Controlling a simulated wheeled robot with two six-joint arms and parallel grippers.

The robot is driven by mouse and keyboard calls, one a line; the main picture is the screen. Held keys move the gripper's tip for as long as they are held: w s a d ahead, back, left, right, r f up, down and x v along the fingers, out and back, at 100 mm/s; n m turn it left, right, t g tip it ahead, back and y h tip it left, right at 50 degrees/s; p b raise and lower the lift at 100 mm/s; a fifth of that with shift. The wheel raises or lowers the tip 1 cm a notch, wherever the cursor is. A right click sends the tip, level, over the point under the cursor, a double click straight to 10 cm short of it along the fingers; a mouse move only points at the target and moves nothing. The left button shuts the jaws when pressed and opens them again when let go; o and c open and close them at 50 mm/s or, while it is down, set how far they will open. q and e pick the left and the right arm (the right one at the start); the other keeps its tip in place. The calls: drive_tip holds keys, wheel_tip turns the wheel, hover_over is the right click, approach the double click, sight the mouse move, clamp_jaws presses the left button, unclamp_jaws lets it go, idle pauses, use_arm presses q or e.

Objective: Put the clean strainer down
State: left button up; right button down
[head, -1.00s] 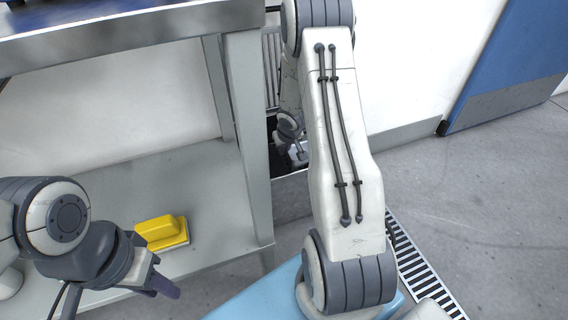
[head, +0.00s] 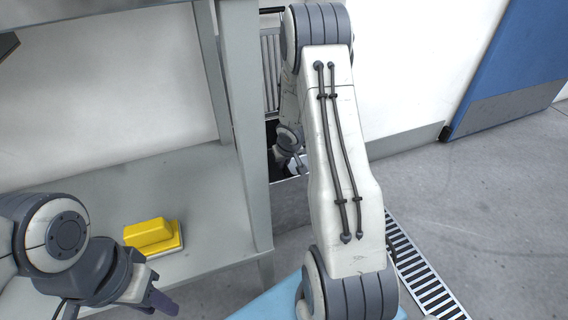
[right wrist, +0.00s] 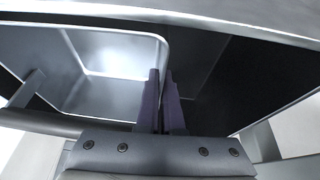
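In the right wrist view a pale metal box-shaped vessel with a raised rim (right wrist: 150,36), seemingly the strainer, fills the left side. My right gripper (right wrist: 163,100) has its two dark fingers close together at the vessel's right wall, apparently shut on that edge. The vessel's bottom holes cannot be made out. In the head view my right gripper (head: 297,162) is small and partly hidden by my arm, low in a dark recess beside the table leg. My left gripper (head: 152,298) is at the lower left, near the shelf, with nothing visible in it; its finger gap is unclear.
A yellow block-shaped scrubber (head: 150,233) lies on the grey lower shelf (head: 210,215). The table's metal leg (head: 245,130) stands just left of the recess. A floor drain grate (head: 425,275) and open grey floor lie to the right. A blue panel (head: 515,60) stands at the back right.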

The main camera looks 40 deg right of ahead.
drive_tip(key=c, duration=1.1)
unclamp_jaws()
drive_tip(key=shift+o, duration=0.2)
drive_tip(key=shift+r+p, duration=0.35)
drive_tip(key=shift+p, duration=0.05)
drive_tip(key=p+v, duration=0.7)
drive_tip(key=v, duration=0.5)
drive_tip(key=shift+r+p, duration=0.25)
drive_tip(key=shift+p, duration=0.05)
